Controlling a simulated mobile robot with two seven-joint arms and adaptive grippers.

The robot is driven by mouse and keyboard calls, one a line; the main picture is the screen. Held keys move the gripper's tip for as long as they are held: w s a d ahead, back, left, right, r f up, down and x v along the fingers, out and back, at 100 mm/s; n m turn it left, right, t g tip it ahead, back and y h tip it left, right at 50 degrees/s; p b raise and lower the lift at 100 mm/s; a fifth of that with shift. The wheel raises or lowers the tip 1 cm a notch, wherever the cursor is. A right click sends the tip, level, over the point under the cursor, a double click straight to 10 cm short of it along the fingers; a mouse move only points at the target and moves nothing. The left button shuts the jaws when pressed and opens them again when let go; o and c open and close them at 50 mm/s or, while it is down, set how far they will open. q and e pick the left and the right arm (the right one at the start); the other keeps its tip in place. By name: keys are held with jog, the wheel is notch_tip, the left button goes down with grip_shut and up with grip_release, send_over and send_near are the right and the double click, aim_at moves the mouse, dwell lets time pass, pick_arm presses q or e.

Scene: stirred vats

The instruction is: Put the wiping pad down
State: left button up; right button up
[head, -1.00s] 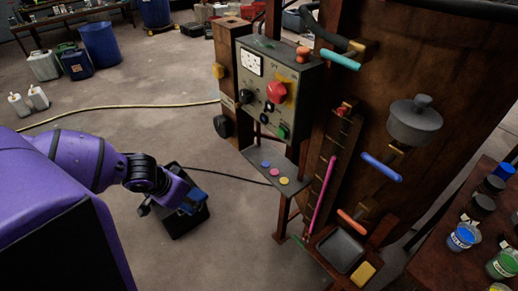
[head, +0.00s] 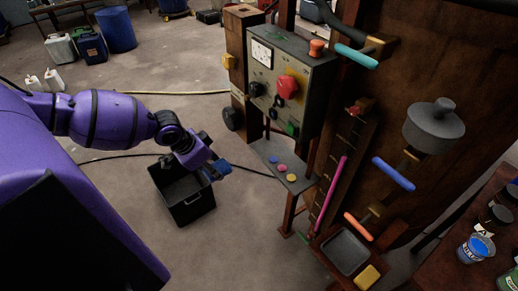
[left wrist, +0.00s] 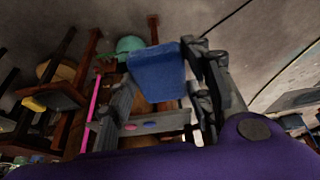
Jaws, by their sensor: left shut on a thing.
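My left gripper (head: 214,171) is shut on a blue pad (left wrist: 157,70), which I take to be the wiping pad. The pad sits between the two fingers in the left wrist view, and a little blue shows at the fingertips in the head view. The gripper is held near the right rim of an open black bin (head: 186,212) on the floor, left of the control stand. The bin looks empty as far as I see into it. My right gripper is not in view.
The control box (head: 290,80) stands right of the gripper, with a shelf of coloured buttons (head: 282,168) below. A grey tray (head: 345,252) and yellow block (head: 368,277) sit lower right. A dark cable (head: 110,157) and yellow hose (head: 150,92) cross the floor.

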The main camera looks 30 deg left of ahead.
pick_arm(q)
send_near(260, 151)
jog(key=f, duration=0.1)
jog(key=s+f, duration=0.1)
jog(key=f, duration=0.1)
jog(key=s+f, duration=0.1)
jog(key=f, duration=0.1)
jog(key=shift+a+f, duration=0.1)
jog(key=shift+a, duration=0.3)
jog(key=w, duration=0.1)
jog(key=w+d, duration=0.1)
jog(key=w, duration=0.2)
jog(key=shift+w+d, duration=0.2)
jog(key=shift+d, duration=0.1)
jog(key=shift+f, duration=0.2)
jog(key=o, duration=0.9)
jog(key=shift+o, duration=0.2)
